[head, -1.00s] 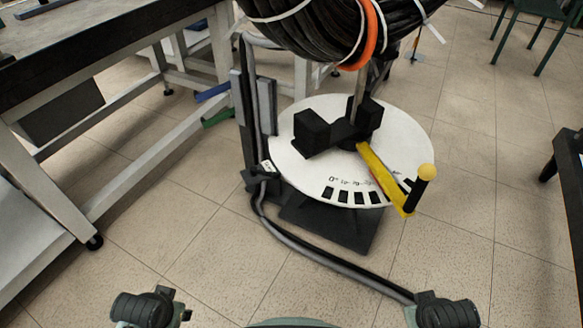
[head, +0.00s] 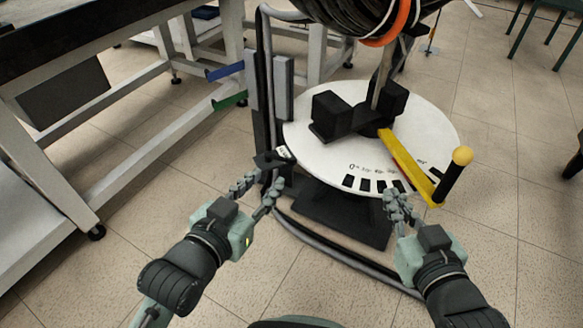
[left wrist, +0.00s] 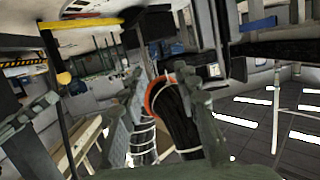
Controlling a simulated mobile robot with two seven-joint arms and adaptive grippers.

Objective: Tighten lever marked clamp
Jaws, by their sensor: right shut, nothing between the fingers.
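A small black lever (head: 268,160) juts from the left edge of the round white disc (head: 330,160), beside a small pale label (head: 283,152) too small to read. My left gripper (head: 264,182) is open just below and in front of this lever, fingers pointing up toward it. Whether they touch it I cannot tell. In the left wrist view its two fingers (left wrist: 165,85) stand apart; the lever cannot be made out clearly there. My right gripper (head: 395,195) is shut and empty, by the front edge of the disc below its scale.
A yellow arm (head: 408,165) with a yellow-knobbed black handle (head: 452,180) reaches over the disc's right side. Black blocks (head: 333,112) stand on the disc. A cable coil with an orange ring (head: 390,28) hangs above. A bench (head: 120,165) stands left; a cable runs along the floor.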

